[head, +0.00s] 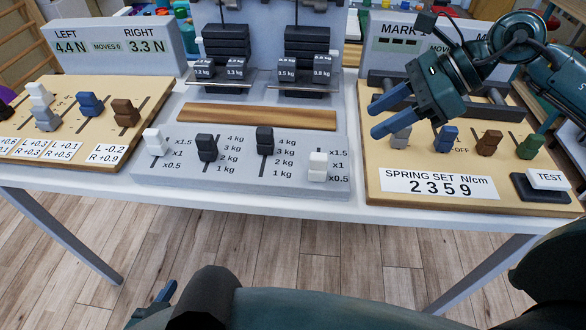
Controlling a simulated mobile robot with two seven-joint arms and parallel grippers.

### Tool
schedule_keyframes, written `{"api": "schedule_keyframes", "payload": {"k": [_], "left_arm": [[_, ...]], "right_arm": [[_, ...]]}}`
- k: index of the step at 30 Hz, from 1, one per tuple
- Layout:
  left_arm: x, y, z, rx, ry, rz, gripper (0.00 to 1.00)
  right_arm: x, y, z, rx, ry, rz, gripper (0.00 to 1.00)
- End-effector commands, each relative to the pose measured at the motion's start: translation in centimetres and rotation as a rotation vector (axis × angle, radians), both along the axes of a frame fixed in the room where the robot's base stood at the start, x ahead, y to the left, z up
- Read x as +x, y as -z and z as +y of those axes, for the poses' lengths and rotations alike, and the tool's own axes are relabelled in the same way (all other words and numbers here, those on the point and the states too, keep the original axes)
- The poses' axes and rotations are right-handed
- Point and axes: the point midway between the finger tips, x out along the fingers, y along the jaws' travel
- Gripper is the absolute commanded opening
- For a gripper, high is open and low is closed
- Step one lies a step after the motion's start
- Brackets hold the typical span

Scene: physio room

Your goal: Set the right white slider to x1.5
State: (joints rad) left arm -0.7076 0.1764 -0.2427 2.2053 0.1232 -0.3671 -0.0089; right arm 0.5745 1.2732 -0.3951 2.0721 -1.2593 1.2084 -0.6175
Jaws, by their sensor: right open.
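The right white slider (318,167) is an upright white knob on the grey slider panel (240,178). It sits low in its slot, near the x0.5 mark, with x1 and x1.5 printed above that on its right. My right gripper (380,112) has two blue fingers spread apart and empty. It hangs to the right of and above the knob in the picture, over the spring-set board, not touching the knob. My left gripper (162,297) shows only as a blue tip below the table's front edge, mostly hidden by my own arm.
Left of the right white slider stand two black sliders (207,147) and another white slider (155,142). A wooden strip (257,117) and hanging weights (229,68) are behind. The spring-set board (460,203), with several coloured knobs, is close on the right.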

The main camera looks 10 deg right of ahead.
Motion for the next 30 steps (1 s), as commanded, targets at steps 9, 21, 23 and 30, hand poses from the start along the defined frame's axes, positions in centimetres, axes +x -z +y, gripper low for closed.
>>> {"api": "schedule_keyframes", "payload": {"k": [9,21,23,30], "left_arm": [[0.1,-0.5,-0.3,-0.034,-0.011,-0.018,0.53],[-0.1,0.3,-0.5,-0.028,-0.003,0.023,0.53],[0.0,0.3,-0.5,-0.027,-0.003,0.024,0.53],[0.2,0.1,-0.6,-0.028,-0.001,0.02,0.53]], "right_arm": [[0.4,2.1,1.2,0.004,-0.002,0.001,0.42],[2.3,7.9,6.6,0.005,-0.001,0.002,0.42],[2.5,8.5,7.3,0.005,-0.001,0.001,0.42],[3.1,10.2,8.6,0.002,0.001,0.0,0.42]]}}
